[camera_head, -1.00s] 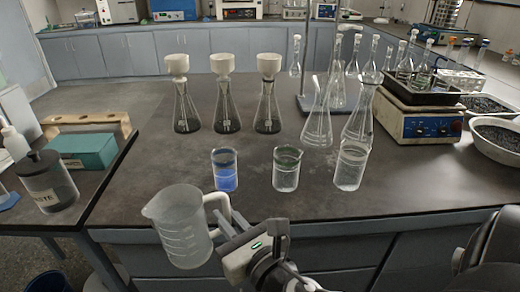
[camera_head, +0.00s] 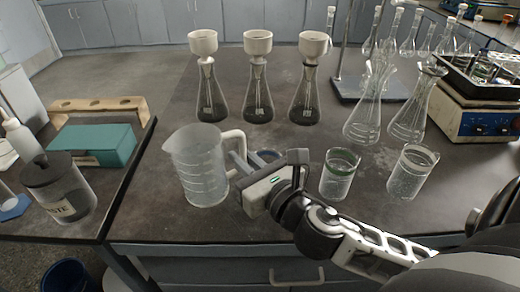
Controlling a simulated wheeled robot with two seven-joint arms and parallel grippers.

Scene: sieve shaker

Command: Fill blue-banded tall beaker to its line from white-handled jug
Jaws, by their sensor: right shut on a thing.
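The clear jug (camera_head: 198,168) with the white handle (camera_head: 236,146) is upright over the table, left of the beakers. I cannot tell whether its base touches the table or hangs just above it. My right gripper (camera_head: 236,172) is shut on the jug's handle from the right. A green-banded beaker (camera_head: 340,174) and a white-banded beaker (camera_head: 411,172) stand farther right. My left gripper is out of view.
Three flasks with white funnels (camera_head: 257,90) stand behind the jug. A waste jar (camera_head: 62,187) and teal box (camera_head: 95,145) are on the left bench. Bare table lies left of the jug.

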